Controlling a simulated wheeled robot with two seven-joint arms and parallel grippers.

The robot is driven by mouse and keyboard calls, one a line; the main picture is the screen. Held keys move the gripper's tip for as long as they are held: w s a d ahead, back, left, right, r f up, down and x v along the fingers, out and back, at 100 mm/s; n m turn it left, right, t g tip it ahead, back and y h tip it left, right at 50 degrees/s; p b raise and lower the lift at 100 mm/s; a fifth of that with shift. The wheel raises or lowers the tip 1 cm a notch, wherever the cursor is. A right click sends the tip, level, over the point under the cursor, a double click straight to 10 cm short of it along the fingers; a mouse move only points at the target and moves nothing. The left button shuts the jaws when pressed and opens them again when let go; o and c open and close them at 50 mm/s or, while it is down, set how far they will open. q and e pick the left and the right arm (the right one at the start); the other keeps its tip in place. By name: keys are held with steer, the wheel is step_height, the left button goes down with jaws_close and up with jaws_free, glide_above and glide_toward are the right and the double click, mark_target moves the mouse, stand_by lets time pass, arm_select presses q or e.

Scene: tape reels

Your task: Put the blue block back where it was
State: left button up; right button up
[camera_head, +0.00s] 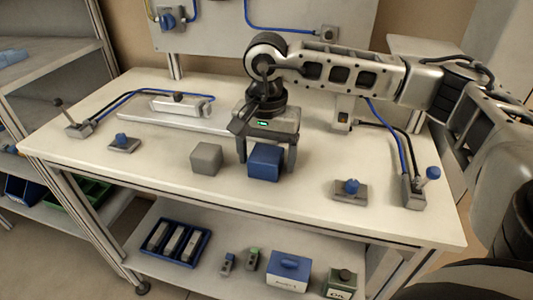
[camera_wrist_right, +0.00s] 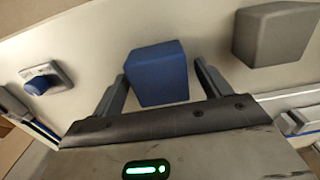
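The blue block (camera_head: 265,163) rests on the white table, right of the grey block (camera_head: 206,159). My right gripper (camera_head: 267,162) points down over the blue block, with one finger on each side of it. The fingers are open, and gaps show between them and the block. The right wrist view shows the blue block (camera_wrist_right: 158,75) between the spread fingers and the grey block (camera_wrist_right: 272,34) off to the upper right. My left gripper is not in view.
Blue-knobbed fixtures stand at the table's left (camera_head: 123,143) and right (camera_head: 351,190). Two levers (camera_head: 78,128) (camera_head: 414,192) stand near the sides. A metal fixture (camera_head: 180,104) lies behind. A blue bin (camera_head: 177,244) is on the lower shelf. The front middle of the tabletop is clear.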

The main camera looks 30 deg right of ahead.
mark_target(266, 153)
steer(key=shift+r, duration=0.1)
steer(key=shift+r, duration=0.25)
step_height(266, 153, up, 12)
steer(key=shift+f, duration=0.15)
stand_by(0.6)
